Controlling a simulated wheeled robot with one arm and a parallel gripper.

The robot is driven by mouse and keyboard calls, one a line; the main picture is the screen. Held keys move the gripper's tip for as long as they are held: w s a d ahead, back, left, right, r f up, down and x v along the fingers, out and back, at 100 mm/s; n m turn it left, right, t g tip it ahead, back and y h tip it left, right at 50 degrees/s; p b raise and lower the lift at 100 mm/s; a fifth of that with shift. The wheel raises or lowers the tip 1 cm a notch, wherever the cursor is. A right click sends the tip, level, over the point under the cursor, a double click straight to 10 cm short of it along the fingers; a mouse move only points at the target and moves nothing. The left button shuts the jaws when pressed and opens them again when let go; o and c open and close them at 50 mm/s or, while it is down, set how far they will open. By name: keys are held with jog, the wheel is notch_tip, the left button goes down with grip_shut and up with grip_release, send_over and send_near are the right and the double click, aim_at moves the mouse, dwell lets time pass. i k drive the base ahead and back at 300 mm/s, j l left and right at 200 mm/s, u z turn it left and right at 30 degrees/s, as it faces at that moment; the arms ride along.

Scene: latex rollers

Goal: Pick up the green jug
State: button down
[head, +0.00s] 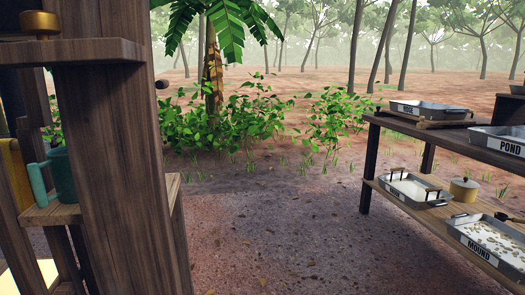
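A green jug (62,172) stands upright on a wooden shelf (52,214) at the left of the head view. A thick wooden post (115,150) hides its right side. Its handle (39,185) shows on the left. My gripper is not in view.
A yellow object (15,172) stands left of the jug, and a brass-coloured pot (40,25) is on the shelf above. A two-level table (440,137) at the right holds several metal trays, including the MOUND tray (490,262), and a lidded pot (464,189). Bare ground (270,225) lies between.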

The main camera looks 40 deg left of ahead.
aim_at(58, 162)
jog(key=u, duration=2.8)
jog(key=i+l, duration=0.1)
jog(key=l, duration=0.1)
